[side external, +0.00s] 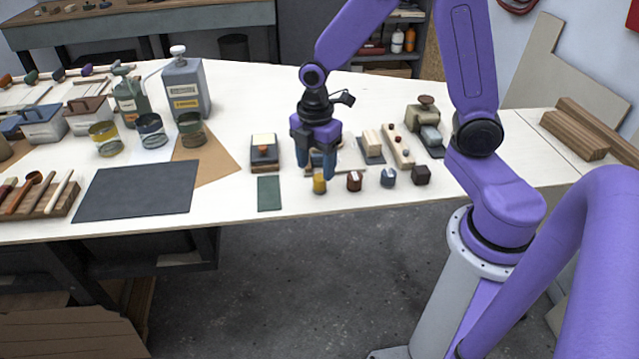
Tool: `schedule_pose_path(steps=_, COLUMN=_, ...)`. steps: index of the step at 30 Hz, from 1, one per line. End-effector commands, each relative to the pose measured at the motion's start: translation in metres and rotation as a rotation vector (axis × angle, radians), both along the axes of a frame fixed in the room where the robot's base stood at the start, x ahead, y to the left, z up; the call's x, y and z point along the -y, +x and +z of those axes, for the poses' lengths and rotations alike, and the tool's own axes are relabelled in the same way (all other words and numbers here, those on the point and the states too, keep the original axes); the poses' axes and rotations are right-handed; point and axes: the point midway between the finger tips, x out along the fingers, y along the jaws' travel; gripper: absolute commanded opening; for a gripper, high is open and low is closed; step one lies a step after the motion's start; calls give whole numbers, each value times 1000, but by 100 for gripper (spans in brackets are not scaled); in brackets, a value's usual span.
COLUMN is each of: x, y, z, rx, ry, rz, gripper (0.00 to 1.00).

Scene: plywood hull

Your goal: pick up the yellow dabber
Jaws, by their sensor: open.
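The yellow dabber (319,183) stands upright on the white table near its front edge. It is a small yellow piece in a row with a dark red dabber (354,181), a blue-grey dabber (388,177) and a dark brown block-like piece (421,174). My gripper (322,168) points down just above and behind the yellow dabber in the picture. Its dark blue fingers are open, with nothing seen between them. I cannot tell whether the fingers touch the yellow dabber. The fingers partly hide a flat wooden piece behind them.
A small green mat (269,194) and a dark block with a pale top (264,150) lie to the left. A wooden rack with pegs (397,146) stands right of the gripper. A large dark mat (135,191) and several open tins stand farther left.

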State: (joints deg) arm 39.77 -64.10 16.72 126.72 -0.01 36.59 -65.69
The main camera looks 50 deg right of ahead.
Motion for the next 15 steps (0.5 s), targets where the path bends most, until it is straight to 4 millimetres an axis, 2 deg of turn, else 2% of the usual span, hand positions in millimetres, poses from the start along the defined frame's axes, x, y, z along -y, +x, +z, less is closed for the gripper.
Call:
schedule_pose_path(steps=5, x=2, y=-1, z=-8, rx=-2, ry=-1, rz=-1, gripper=61)
schedule_pose_path(steps=15, x=9, y=-1, z=-48, rx=-3, ry=-1, rz=0, gripper=61)
